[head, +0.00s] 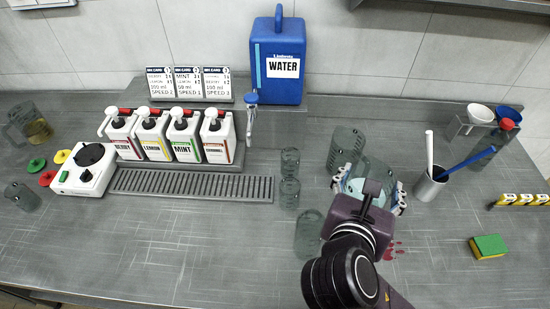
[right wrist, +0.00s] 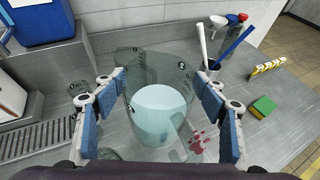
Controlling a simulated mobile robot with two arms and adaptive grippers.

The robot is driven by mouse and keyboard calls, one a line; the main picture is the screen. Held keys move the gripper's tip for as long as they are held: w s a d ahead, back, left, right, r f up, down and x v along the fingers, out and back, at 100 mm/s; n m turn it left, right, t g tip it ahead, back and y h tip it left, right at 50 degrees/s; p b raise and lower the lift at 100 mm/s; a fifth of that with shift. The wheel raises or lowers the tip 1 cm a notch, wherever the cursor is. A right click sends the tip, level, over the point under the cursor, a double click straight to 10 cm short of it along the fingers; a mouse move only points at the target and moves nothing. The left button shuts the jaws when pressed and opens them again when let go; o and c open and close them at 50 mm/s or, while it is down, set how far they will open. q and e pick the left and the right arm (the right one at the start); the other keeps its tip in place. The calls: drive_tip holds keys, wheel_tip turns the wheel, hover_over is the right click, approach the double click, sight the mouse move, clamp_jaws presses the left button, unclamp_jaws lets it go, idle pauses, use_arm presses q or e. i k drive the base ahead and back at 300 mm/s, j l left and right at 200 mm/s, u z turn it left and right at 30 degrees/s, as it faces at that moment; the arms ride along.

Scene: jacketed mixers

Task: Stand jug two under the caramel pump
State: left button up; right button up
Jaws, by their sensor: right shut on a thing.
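The caramel pump (head: 217,137) is the rightmost of the row of labelled pumps, behind a slotted drip tray (head: 190,184). My right gripper (head: 369,189) is shut on a clear jug (right wrist: 158,100) holding pale bluish liquid. In the right wrist view its blue-padded fingers are on both sides of the jug, which looks upright. A second clear jug (head: 346,145) with markings shows behind it in the head view. Which number either jug bears is not readable. The held jug is right of the drip tray, and its base is partly hidden. My left gripper is not in view.
Clear glasses (head: 290,193) stand between the tray and the held jug, with another (head: 308,235) nearer. A utensil cup (head: 430,186) stands right, a sponge (head: 488,246) at the front right. A red spill (right wrist: 198,143) lies beside the jug. A blue water tank (head: 278,75) stands behind.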

sight(219, 199)
drive_tip(key=k+j, duration=0.65)
drive_tip(key=i+j+z, duration=0.1)
drive_tip(key=j, duration=0.65)
drive_tip(key=i+j, duration=0.1)
drive_tip(key=j, duration=0.7)
drive_tip(key=i+z, duration=0.05)
